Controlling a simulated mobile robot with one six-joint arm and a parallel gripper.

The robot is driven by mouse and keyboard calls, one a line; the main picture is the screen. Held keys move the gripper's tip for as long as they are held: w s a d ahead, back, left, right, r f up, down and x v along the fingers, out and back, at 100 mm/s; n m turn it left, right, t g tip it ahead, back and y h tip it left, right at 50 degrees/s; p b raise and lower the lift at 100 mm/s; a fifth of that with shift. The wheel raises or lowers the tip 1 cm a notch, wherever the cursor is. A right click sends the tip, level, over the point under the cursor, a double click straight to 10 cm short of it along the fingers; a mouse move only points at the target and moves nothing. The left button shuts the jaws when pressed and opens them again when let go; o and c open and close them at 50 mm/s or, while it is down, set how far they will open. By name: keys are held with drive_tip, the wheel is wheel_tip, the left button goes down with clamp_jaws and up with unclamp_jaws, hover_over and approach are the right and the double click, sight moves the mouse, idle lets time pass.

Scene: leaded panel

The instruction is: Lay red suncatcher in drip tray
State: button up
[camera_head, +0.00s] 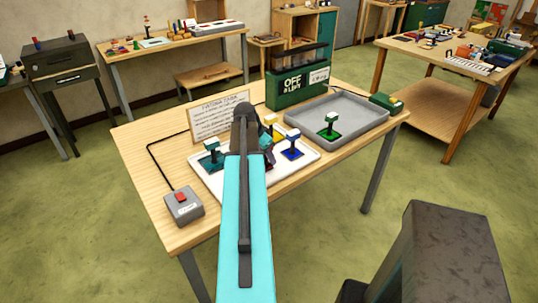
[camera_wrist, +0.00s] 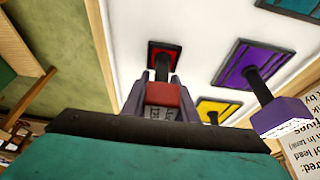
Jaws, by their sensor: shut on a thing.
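My gripper (camera_wrist: 163,105) is shut on the red knob of the red suncatcher (camera_wrist: 166,54), a small dark-framed red panel on a black stem. In the wrist view it overlaps the edge of a white board; I cannot tell whether it touches it. In the head view my arm largely hides the gripper and the red suncatcher, over the white board (camera_head: 222,187). The grey drip tray (camera_head: 372,127) is at the right of the table, apart from my gripper. A green suncatcher (camera_head: 331,128) stands in it.
On the white board are a teal suncatcher (camera_head: 212,158), a blue one (camera_head: 292,152) and a yellow one (camera_wrist: 214,108); a purple one (camera_wrist: 245,65) shows in the wrist view. A green box (camera_head: 290,88) stands behind the drip tray. A red-button box (camera_head: 183,206) is at front left.

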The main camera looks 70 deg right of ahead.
drive_tip(key=shift+f, duration=0.1)
drive_tip(key=o, duration=1.1)
drive_tip(key=b+v, duration=0.2)
drive_tip(key=v, duration=1)
drive_tip(key=shift+b, duration=0.4)
drive_tip(key=shift+s, duration=0.1)
